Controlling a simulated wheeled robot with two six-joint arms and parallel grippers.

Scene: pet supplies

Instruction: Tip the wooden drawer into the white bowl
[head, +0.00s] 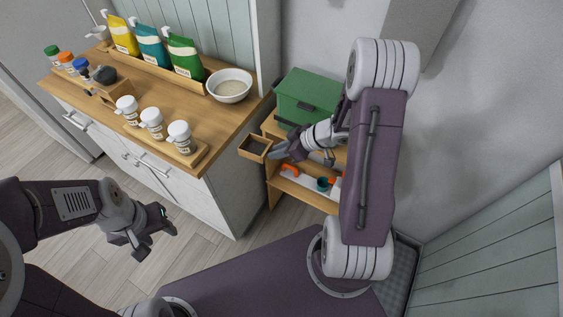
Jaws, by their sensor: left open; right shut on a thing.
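The small wooden drawer (257,155) is held upright, or nearly so, beside the counter's right end. Its inside looks dark, and I cannot make out what lies in it. My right gripper (276,151) is shut on the drawer's right side. The white bowl (231,96) stands on the counter's right end, up and to the left of the drawer and apart from it. It holds something pale. My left gripper (152,241) is open and empty, low in front of the counter's cabinet.
The wooden counter (82,108) bears several pouches in a rack, white-lidded jars on a tray (187,158), small bottles and a wooden box (112,92). A green bin (309,95) stands on a wooden shelf unit (275,190) at right. The floor before the cabinet is clear.

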